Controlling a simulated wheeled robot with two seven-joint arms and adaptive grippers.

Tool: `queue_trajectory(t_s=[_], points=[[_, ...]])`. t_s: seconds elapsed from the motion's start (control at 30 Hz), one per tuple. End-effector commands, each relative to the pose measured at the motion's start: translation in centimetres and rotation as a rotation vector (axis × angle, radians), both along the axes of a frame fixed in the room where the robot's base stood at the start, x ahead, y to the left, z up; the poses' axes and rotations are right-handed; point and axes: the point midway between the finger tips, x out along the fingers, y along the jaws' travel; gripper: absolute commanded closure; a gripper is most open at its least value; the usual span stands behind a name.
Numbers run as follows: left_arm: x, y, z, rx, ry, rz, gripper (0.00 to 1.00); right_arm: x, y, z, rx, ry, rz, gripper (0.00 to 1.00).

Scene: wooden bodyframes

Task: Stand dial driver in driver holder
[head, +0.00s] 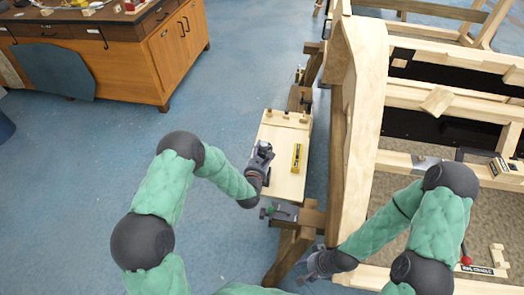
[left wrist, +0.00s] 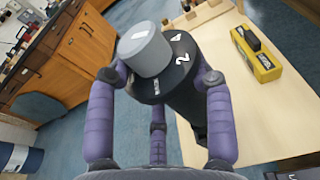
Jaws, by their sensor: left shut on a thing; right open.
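The dial driver (left wrist: 182,82), a black cylinder with white numbers and a grey round cap, is between the purple fingers of my left gripper (left wrist: 160,80), which is shut on it. In the head view my left gripper (head: 262,158) is over the left edge of a small light wooden bench top. A wooden strip with small dark spots (head: 286,119) lies along the bench's far end and may be the driver holder; its details are too small to tell. My right gripper (head: 318,264) is open and empty, low beside the wooden frame's near post.
A yellow and black tool (head: 298,157) lies on the bench top (head: 284,183), right of my left gripper. A clamp (head: 279,212) is at its near end. A tall wooden frame (head: 358,110) stands to the right. A wooden cabinet (head: 178,50) is far left, with open blue floor between.

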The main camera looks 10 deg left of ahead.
Motion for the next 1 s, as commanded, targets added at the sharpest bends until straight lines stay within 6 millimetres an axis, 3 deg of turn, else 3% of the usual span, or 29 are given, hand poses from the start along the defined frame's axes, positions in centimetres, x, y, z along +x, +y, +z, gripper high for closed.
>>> queue_trajectory(t_s=[0.5,1.0], points=[[0.2,0.0,-2.4,0.000,-0.007,0.001,1.00,0.0,0.0,-2.8,0.000,0.000,0.000,0.46],[0.2,0.0,-2.8,0.000,-0.006,0.001,1.00,0.0,0.0,-3.2,0.000,0.000,0.000,0.46]])
